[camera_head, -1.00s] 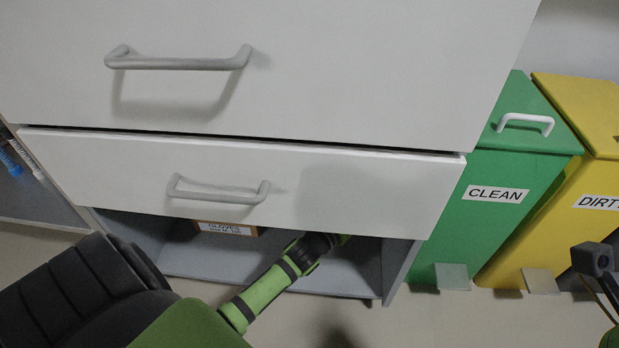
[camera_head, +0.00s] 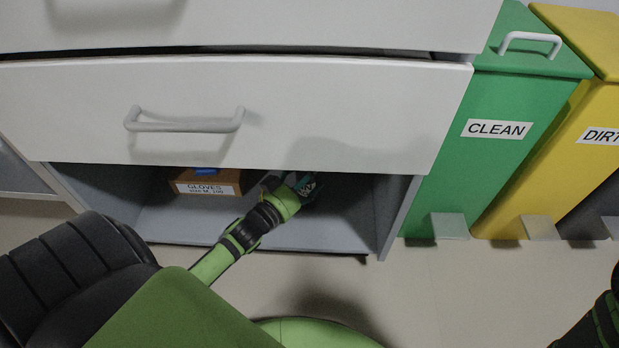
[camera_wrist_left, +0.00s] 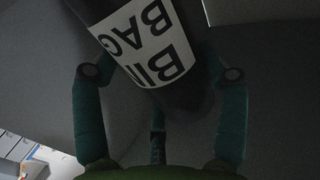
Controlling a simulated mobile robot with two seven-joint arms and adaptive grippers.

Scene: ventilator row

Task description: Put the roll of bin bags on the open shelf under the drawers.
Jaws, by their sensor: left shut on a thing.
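The roll of bin bags (camera_wrist_left: 166,88) is dark with a white label reading "BIN BAG" in the left wrist view. My left gripper (camera_wrist_left: 160,76) is shut on it, with teal fingers on both sides. In the head view my left gripper (camera_head: 303,187) reaches into the opening of the open shelf (camera_head: 240,226), under the lower drawer (camera_head: 300,125). The roll is hard to make out there in the shadow. Whether it touches the shelf floor cannot be told. My right gripper is out of view.
A gloves box (camera_head: 207,186) with a blue item on top stands on the shelf, left of my left gripper. The shelf's right side panel (camera_head: 398,215) is close on the right. A green CLEAN bin (camera_head: 490,155) and a yellow bin (camera_head: 575,165) stand further right.

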